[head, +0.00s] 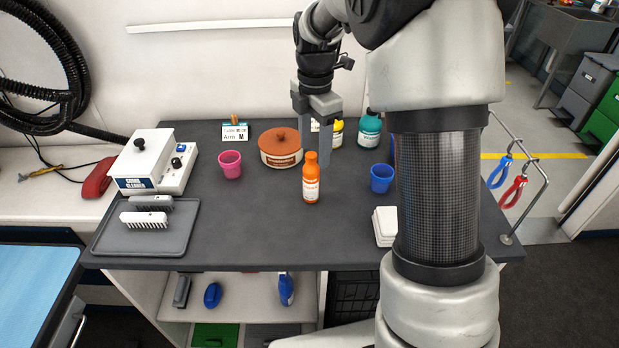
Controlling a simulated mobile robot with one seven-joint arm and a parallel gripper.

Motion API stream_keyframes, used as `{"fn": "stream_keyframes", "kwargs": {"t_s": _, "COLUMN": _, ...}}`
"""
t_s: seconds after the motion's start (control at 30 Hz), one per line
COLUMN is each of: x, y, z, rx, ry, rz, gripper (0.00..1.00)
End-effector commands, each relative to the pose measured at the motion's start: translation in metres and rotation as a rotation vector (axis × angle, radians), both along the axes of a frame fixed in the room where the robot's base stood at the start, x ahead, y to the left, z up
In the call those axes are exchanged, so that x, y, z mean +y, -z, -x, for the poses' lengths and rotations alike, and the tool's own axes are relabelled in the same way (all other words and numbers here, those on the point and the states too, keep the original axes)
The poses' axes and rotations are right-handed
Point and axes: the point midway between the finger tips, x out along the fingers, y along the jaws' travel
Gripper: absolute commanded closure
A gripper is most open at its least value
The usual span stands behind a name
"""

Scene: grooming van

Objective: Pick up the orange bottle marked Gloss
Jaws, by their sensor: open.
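The orange bottle (311,180) stands upright on the dark grey table top, near its middle. It has an orange cap and a white label, whose text is too small to read. My gripper (313,150) is open above and just behind the bottle, with its fingers pointing down. One finger shows to the right of the bottle's cap and the other higher up to the left. I cannot tell whether either finger touches the bottle. Nothing is seen between the fingers as held.
A blue cup (381,178) stands right of the bottle, a pink cup (230,164) and a lidded terracotta pot (281,150) to its left. A yellow-capped bottle (337,133) and a teal bottle (369,129) stand behind. A grey brush tray (147,228) lies at left. The front middle is clear.

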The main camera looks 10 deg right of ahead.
Motion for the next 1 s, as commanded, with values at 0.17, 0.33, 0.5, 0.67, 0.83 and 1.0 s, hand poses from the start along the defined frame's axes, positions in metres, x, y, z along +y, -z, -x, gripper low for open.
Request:
{"fn": "stream_keyframes", "kwargs": {"t_s": 0.17, "x": 0.001, "y": 0.041, "z": 0.000, "rx": 0.003, "ry": 0.001, "rz": 0.000, "gripper": 0.46}}
{"fn": "stream_keyframes", "kwargs": {"t_s": 0.33, "x": 0.001, "y": 0.065, "z": 0.000, "rx": 0.000, "ry": 0.001, "rz": -0.001, "gripper": 0.46}}
{"fn": "stream_keyframes", "kwargs": {"t_s": 0.5, "x": 0.001, "y": 0.073, "z": -0.001, "rx": -0.001, "ry": 0.001, "rz": 0.000, "gripper": 0.46}}
{"fn": "stream_keyframes", "kwargs": {"t_s": 0.67, "x": 0.004, "y": 0.087, "z": -0.003, "rx": 0.002, "ry": 0.001, "rz": 0.001, "gripper": 0.46}}
{"fn": "stream_keyframes", "kwargs": {"t_s": 0.83, "x": 0.007, "y": 0.114, "z": -0.006, "rx": 0.002, "ry": 0.002, "rz": 0.001, "gripper": 0.46}}
{"fn": "stream_keyframes", "kwargs": {"t_s": 1.0, "x": 0.007, "y": 0.123, "z": -0.007, "rx": -0.002, "ry": 0.002, "rz": -0.001, "gripper": 0.46}}
